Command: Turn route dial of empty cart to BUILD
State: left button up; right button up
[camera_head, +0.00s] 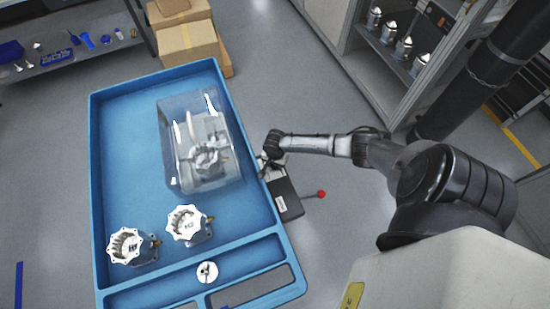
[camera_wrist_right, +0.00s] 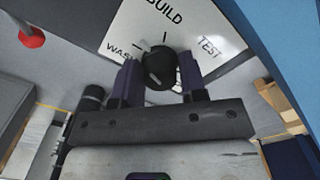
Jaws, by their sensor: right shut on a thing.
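The route dial is a black round knob (camera_wrist_right: 158,70) on a white plate (camera_wrist_right: 190,28) lettered WASH, BUILD and TEST. A pale pointer by the knob appears to lie between WASH and BUILD, nearer WASH. My right gripper (camera_wrist_right: 160,79) has its two dark fingers on either side of the knob, shut on it. In the head view my right gripper (camera_head: 271,160) is at the right side of the blue cart (camera_head: 125,180), and the dial is hidden there. This cart carries metal housings (camera_head: 186,225) and a clear box (camera_head: 180,110). My left gripper is not in view.
A dark box (camera_head: 287,198) and a red ball knob (camera_head: 321,194) on a rod stick out from the cart's right side. Cardboard boxes (camera_head: 187,42) stand behind the cart. A shelf with several metal parts (camera_head: 403,48) stands at the back right.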

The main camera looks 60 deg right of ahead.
jog(key=m+p, duration=0.4)
jog(key=p, duration=0.1)
jog(key=shift+a+r+m+p, duration=0.1)
jog(key=shift+r+m+p, duration=0.1)
jog(key=shift+m+p, duration=0.15)
jog(key=shift+f+m+p, duration=0.1)
jog(key=shift+m+p, duration=0.8)
jog(key=shift+m, duration=0.65)
jog(key=shift+f+p, duration=0.1)
jog(key=shift+p, duration=0.25)
jog(key=o, duration=0.9)
